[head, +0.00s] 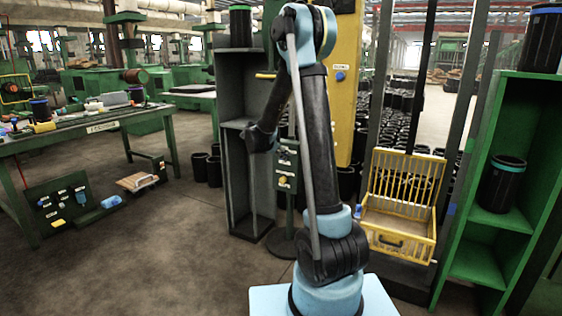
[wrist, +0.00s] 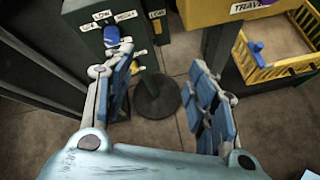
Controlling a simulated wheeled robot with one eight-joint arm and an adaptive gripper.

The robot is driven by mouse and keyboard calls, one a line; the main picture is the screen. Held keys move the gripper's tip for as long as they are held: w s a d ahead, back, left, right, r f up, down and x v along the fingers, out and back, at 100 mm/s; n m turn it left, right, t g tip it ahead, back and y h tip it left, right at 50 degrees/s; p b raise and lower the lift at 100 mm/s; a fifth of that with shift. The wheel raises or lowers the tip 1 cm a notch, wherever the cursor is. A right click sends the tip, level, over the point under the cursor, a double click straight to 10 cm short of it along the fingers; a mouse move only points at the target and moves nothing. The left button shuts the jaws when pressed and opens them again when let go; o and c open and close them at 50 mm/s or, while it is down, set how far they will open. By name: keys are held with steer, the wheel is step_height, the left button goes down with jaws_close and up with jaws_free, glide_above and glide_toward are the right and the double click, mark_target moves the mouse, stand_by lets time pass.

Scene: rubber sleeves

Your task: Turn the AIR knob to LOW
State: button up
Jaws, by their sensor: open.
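A dark green control box (head: 287,165) stands on a post with a round base. In the wrist view the box (wrist: 85,18) shows at top left, with small white labels; one reads LOW, and the others are hard to read. A blue knob (wrist: 112,36) sits below the labels, and a yellow knob (wrist: 136,68) is lower down. I cannot read which is marked AIR. My gripper (wrist: 163,60) is open and empty, its left finger near the knobs and partly covering the box face. No contact is clear. In the head view the gripper (head: 262,138) is dark, beside the box.
A yellow wire-sided bin (head: 398,240) stands to the right, and a yellow column (head: 346,90) rises behind the box. A grey open cabinet (head: 235,190) stands left of the box. A green shelf (head: 480,262) is far right, a workbench (head: 90,128) far left.

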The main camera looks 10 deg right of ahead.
steer(key=w+a+f+n+t, duration=0.2)
steer(key=w+a+f+n, duration=0.4)
steer(key=w, duration=0.3)
steer(key=x, duration=1.7)
steer(key=shift+d+r, duration=0.3)
steer(key=shift+r, duration=0.15)
steer(key=c, duration=1)
